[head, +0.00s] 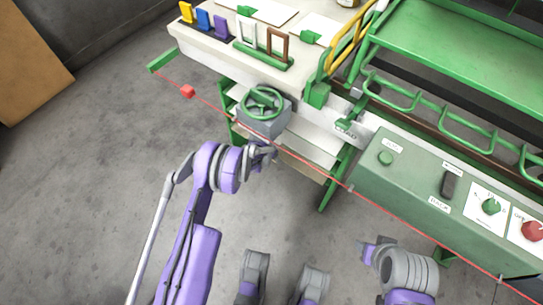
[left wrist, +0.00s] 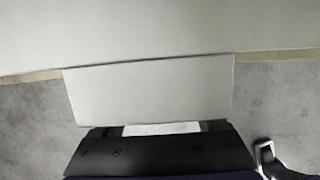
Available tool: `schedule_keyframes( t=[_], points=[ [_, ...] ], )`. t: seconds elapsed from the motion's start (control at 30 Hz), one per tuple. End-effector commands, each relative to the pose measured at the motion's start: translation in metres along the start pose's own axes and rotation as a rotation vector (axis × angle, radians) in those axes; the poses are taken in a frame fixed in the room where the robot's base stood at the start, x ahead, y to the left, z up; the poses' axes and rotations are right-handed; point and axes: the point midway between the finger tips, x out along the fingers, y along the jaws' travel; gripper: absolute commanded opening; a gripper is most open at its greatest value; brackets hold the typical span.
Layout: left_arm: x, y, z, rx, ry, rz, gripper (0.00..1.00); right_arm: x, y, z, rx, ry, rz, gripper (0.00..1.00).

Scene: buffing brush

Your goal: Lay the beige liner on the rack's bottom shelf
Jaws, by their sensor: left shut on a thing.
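My left gripper (head: 264,155) is at the front of the rack (head: 232,128) under the bench, below the grey box with the green handwheel. In the left wrist view it is shut on a pale flap (left wrist: 150,90), which looks like part of the beige liner. Beyond the flap lies a wide off-white surface (left wrist: 160,30) with a thin tan front edge. I cannot tell where liner and shelf meet.
A grey box with a green handwheel (head: 263,104) juts out above my left gripper. A red line (head: 300,157) crosses in front of the bench. A green control panel (head: 445,190) stands at right. The bench top (head: 215,50) holds coloured frames. Grey floor is clear at left.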

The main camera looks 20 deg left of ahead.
Motion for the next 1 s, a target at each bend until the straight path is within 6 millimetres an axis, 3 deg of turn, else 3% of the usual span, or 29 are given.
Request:
schedule_keyframes(
  t=[0.03,0.17,0.47,0.63,1.0],
  points=[
    [0.002,0.000,-0.001,0.000,0.000,0.000,0.76,0.002,0.000,0.001,0.000,-0.001,0.000,0.50],
    [0.000,0.000,0.000,0.000,0.000,0.000,0.99,0.001,0.000,0.000,0.000,0.000,0.000,0.50],
    [-0.002,0.000,0.001,0.000,-0.001,0.000,1.00,-0.002,0.000,-0.001,0.000,0.001,0.000,0.50],
    [-0.022,0.000,0.003,0.000,-0.001,0.001,1.00,-0.014,0.000,-0.004,0.000,0.005,0.000,0.50],
    [-0.043,0.001,-0.080,-0.001,0.000,0.001,1.00,-0.020,0.000,-0.005,0.000,0.007,0.000,0.50]
  ],
)
